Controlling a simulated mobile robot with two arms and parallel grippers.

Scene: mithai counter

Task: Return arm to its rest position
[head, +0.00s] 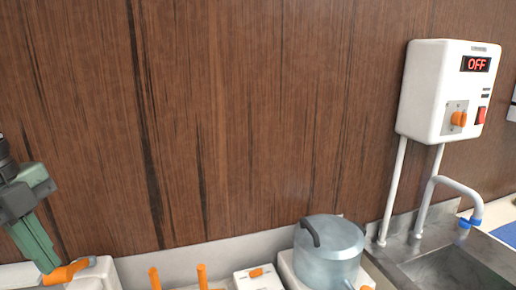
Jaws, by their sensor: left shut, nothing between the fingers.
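My left gripper (46,265) shows at the left edge, with a grey-green body and green fingers pointing down and slightly right. It is shut and empty. Its fingertips appear close to an orange handle (72,269) on a white object (96,274) at the lower left; I cannot tell whether they touch. My right gripper is not in view.
A sink (455,272) and a wall heater reading OFF (447,92) are at right.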

